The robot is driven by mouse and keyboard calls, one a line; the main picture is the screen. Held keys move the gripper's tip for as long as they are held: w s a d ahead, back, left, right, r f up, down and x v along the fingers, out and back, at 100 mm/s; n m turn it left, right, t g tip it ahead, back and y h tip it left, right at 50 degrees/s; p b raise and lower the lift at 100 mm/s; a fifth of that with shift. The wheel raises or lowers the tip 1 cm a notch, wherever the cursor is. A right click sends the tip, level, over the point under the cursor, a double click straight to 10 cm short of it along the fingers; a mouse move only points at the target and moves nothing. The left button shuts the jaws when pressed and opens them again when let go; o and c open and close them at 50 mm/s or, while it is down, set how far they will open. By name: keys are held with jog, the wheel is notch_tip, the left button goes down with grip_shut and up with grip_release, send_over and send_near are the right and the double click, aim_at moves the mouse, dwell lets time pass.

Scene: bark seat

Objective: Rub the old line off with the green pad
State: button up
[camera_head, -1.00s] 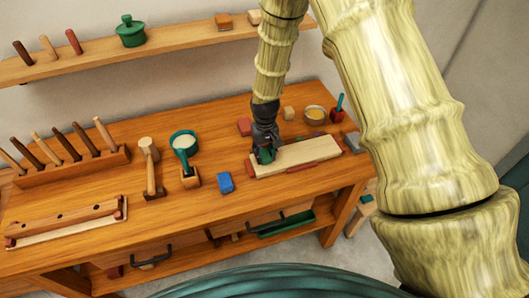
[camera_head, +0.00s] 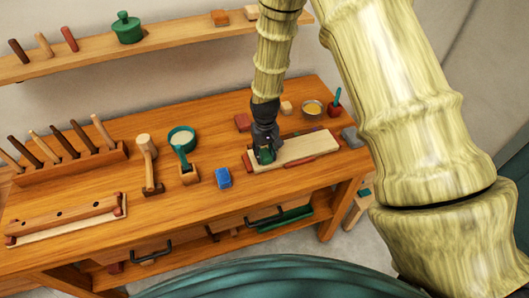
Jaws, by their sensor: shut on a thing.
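My gripper (camera_head: 265,152) points down over the left end of a pale wooden board (camera_head: 305,149) on the workbench. It is shut on the green pad (camera_head: 266,156), which shows between the fingers at the board's surface. I cannot tell whether the pad presses on the wood. No line can be made out on the board at this size; part of its left end is hidden by my gripper.
A blue block (camera_head: 223,178) lies left of the board. A red block (camera_head: 242,122), a bowl (camera_head: 312,108), a red cup (camera_head: 334,105) and a grey block (camera_head: 352,137) stand behind and right. A mallet (camera_head: 148,160) and teal pot (camera_head: 182,138) are further left.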

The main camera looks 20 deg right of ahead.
jog(key=shift+r+p, duration=1.5)
jog(key=shift+r, duration=1.25)
